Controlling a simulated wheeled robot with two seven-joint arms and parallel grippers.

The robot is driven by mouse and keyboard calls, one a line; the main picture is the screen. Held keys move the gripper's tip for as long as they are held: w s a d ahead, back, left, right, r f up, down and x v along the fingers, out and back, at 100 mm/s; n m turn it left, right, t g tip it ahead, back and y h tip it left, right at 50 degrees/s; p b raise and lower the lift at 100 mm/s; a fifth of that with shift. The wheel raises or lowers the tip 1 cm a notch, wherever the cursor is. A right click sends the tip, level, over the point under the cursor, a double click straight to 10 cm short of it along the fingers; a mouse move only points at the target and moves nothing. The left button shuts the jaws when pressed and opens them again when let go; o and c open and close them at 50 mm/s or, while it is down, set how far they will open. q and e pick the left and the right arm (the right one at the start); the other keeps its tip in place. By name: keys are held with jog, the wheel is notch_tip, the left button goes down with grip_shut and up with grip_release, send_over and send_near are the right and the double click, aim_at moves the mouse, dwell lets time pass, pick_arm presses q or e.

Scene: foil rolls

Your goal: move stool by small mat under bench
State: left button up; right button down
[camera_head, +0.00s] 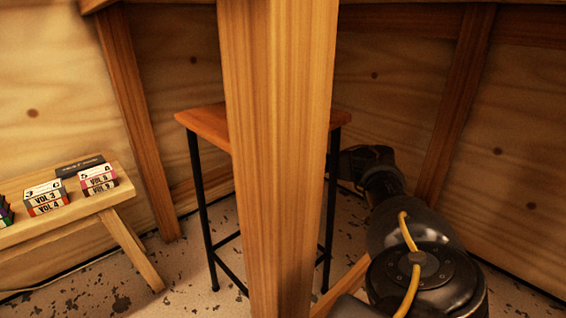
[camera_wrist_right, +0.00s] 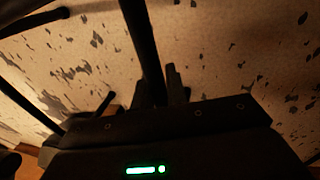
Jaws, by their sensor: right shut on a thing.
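A stool (camera_head: 206,126) with a brown wooden seat and thin black metal legs stands upright behind a wooden post, which hides its middle. My right gripper (camera_head: 350,163) reaches its right side in the head view, with the fingertips mostly dark and hard to make out. In the right wrist view my right gripper (camera_wrist_right: 172,88) is shut on a black stool leg (camera_wrist_right: 140,35). A low wooden bench (camera_head: 122,190) stands at the left of the head view. I see no mat. My left gripper is out of view.
The thick wooden post (camera_head: 280,150) stands upright in front of the stool. Small labelled boxes (camera_head: 46,198) and a dark box (camera_head: 80,165) sit on the bench. Plywood walls (camera_head: 400,100) close in behind. Speckled floor (camera_head: 185,270) is clear between bench and stool.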

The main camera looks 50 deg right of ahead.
jog(key=shift+s+d, duration=0.15)
jog(key=shift+d, duration=0.25)
jog(key=c, duration=1.6)
grip_release()
jog(key=shift+o, duration=1.3)
jog(key=shift+a, duration=0.15)
jog(key=r+p, duration=0.2)
jog(key=d+r+p, duration=0.1)
jog(key=r+p, duration=0.4)
jog(key=p, duration=0.1)
jog(key=shift+d+r, duration=0.25)
jog(key=shift+r, duration=0.15)
